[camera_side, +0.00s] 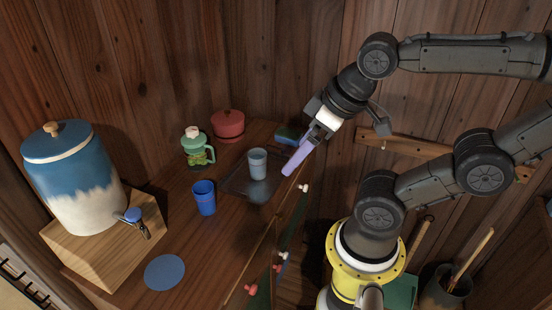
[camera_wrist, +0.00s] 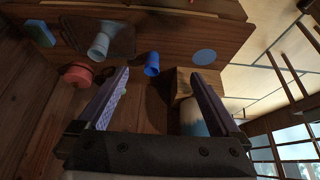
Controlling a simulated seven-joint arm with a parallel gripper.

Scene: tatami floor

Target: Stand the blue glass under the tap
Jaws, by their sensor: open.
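The blue glass (camera_side: 204,197) stands upright on the wooden counter, left of a dark tray; it also shows in the wrist view (camera_wrist: 152,64). A flat blue disc (camera_side: 164,272) lies on the counter near the block. My gripper (camera_side: 289,170), with lavender fingers, is open and empty above the counter's right edge, apart from the blue glass. In the wrist view the glass appears between the fingers (camera_wrist: 159,74), farther off.
A pale grey-blue glass (camera_side: 258,160) stands on the dark tray (camera_side: 235,184). A green jar (camera_side: 197,150) with a pale lid, a red pot (camera_side: 228,126) and a blue-green sponge (camera_side: 287,134) stand at the back. Counter between blue glass and disc is clear.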

